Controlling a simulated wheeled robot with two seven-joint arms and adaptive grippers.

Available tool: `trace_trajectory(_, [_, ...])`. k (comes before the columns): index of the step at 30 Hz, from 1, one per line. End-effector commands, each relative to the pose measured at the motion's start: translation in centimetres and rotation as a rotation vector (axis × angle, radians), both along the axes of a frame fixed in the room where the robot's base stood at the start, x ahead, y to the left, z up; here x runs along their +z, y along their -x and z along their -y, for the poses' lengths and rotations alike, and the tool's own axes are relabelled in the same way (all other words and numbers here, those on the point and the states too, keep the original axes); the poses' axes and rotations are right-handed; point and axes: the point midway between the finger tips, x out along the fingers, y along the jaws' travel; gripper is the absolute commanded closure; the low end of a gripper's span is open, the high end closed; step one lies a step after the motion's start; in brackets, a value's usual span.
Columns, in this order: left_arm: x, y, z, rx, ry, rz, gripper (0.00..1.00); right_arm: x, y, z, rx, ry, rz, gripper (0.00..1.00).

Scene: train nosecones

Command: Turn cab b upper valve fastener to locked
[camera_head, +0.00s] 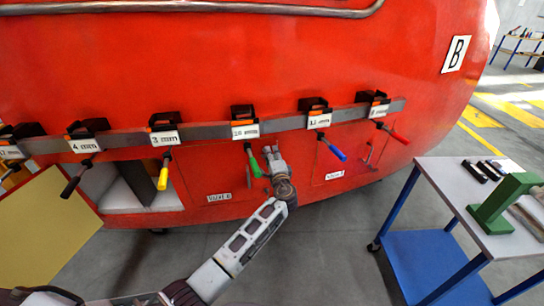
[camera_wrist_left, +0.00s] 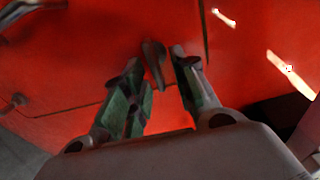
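The red nosecone marked B (camera_head: 456,53) fills most of the head view. My left gripper (camera_head: 272,156) is up against its lower front, right of the green-handled tool and between the two valve labels. In the left wrist view, the left gripper (camera_wrist_left: 157,58) is open, with its green-padded fingers apart. A small dark fastener handle (camera_wrist_left: 153,62) lies between the fingertips, tilted, with a gap on its right side. I cannot tell whether the left finger touches it. My gripper hides this fastener in the head view. My right gripper is not in view.
A grey rail (camera_head: 206,131) crosses the nosecone, with several labelled holders and coloured-handled tools, including a green handle (camera_head: 254,166) and a blue handle (camera_head: 338,153) near my left gripper. A blue-framed table (camera_head: 450,178) with a green block (camera_head: 503,200) stands at right.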

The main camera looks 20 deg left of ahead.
Motion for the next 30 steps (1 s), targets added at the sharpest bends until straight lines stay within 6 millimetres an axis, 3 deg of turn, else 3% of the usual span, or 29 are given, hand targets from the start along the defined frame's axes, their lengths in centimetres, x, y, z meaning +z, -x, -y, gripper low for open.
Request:
trace_trajectory(14, [-0.1, 1.4, 0.7, 0.001, 0.001, 0.0, 0.72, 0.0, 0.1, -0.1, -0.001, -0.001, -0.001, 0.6])
trace_trajectory(30, [-0.1, 7.2, 3.6, -0.001, 0.002, -0.001, 0.72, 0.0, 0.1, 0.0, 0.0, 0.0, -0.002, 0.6])
